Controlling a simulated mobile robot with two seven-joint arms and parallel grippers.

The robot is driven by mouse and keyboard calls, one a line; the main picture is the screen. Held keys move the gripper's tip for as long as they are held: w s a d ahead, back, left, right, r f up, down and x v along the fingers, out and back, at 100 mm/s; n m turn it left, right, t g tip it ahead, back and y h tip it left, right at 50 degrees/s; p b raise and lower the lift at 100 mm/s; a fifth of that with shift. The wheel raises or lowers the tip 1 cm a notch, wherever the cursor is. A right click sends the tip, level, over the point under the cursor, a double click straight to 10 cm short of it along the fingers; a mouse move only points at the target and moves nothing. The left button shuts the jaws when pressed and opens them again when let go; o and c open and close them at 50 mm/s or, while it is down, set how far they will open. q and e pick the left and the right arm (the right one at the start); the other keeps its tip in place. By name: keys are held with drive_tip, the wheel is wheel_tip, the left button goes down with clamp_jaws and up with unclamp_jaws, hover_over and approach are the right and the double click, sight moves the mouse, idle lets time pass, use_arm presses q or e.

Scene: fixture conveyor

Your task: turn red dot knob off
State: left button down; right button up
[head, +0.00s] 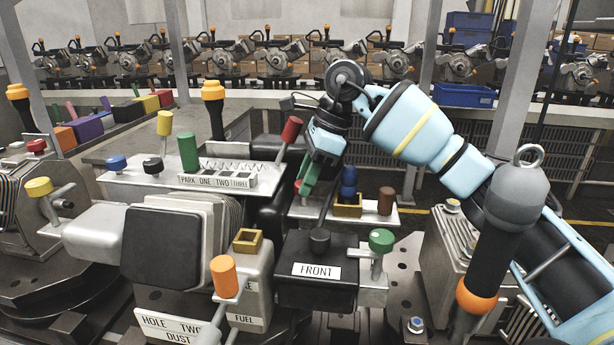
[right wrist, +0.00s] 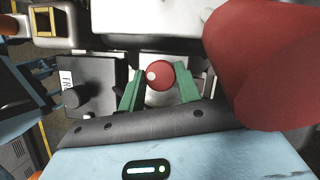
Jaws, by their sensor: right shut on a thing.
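The red knob with a white dot (right wrist: 158,76) sits between the two green fingers of my right gripper (right wrist: 159,92) in the right wrist view. The gripper is shut on it. In the head view my right gripper (head: 308,178) reaches down at the centre, over the white plate behind the FRONT box, and largely hides the knob. How far the knob is turned cannot be told. My left gripper is in neither view.
A red-capped lever (head: 291,129) stands close left of my right gripper; a large red shape (right wrist: 275,60) looms near the wrist camera. A blue knob (head: 349,180) and a brown knob (head: 386,200) stand to the right. The FRONT box (head: 316,272) is nearer.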

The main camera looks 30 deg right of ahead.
drive_tip(key=o, duration=1)
drive_tip(key=shift+c, duration=0.2)
drive_tip(key=v, duration=0.7)
drive_tip(key=shift+r, duration=0.35)
drive_tip(key=shift+d, duration=0.1)
